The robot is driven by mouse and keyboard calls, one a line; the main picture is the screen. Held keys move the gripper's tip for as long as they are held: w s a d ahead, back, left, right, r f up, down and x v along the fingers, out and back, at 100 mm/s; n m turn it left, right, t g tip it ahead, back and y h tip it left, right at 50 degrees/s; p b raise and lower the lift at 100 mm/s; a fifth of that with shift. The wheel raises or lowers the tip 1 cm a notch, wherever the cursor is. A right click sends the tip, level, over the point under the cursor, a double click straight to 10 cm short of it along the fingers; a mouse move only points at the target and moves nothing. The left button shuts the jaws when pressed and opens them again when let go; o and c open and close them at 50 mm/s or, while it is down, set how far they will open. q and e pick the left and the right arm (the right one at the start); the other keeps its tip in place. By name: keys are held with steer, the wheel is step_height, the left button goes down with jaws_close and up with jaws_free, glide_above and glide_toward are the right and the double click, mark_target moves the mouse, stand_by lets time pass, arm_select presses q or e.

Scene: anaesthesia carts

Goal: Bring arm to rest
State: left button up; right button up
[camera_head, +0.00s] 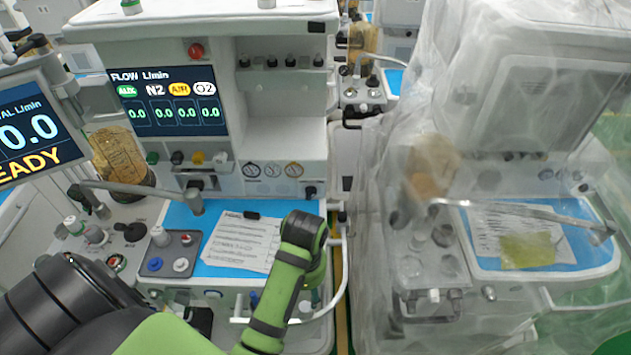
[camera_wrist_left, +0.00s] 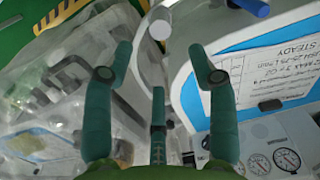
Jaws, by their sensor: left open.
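My left arm comes in from the lower left of the head view, green with black bands. Its dark wrist end is bent over the right edge of the near cart's blue work surface (camera_head: 215,218). My left gripper (camera_head: 314,290) hangs below that bend, mostly hidden by the arm in the head view. In the left wrist view, the left gripper (camera_wrist_left: 160,52) has its green fingers spread, with nothing between them. A printed sheet (camera_head: 238,240) lies on the blue surface beside the arm. It also shows in the left wrist view (camera_wrist_left: 268,68). My right gripper is in neither view.
The anaesthesia machine (camera_head: 284,137) stands behind the work surface, with a lit flow screen (camera_head: 170,101). A second screen (camera_head: 28,130) is at far left. A cart under clear plastic (camera_head: 375,240) stands close on the right. A small grey tray (camera_head: 184,240) holds knobs. The gap between carts is narrow.

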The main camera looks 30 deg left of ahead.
arm_select(q)
steer(key=s+d+r+m+t, duration=0.2)
steer(key=s+m+t, duration=0.2)
steer(key=s+m, duration=0.5)
step_height(320, 180, down, 31)
steer(key=s+g+b, duration=0.2)
steer(key=b, duration=0.5)
steer(key=s+a+f+b, duration=0.3)
steer(key=s+f+b, duration=0.1)
steer(key=s+f, duration=1.1)
step_height(320, 180, down, 2)
steer(key=shift+s+f+g, duration=0.1)
steer(key=shift+s+g, duration=0.05)
steer(key=shift+g, duration=0.25)
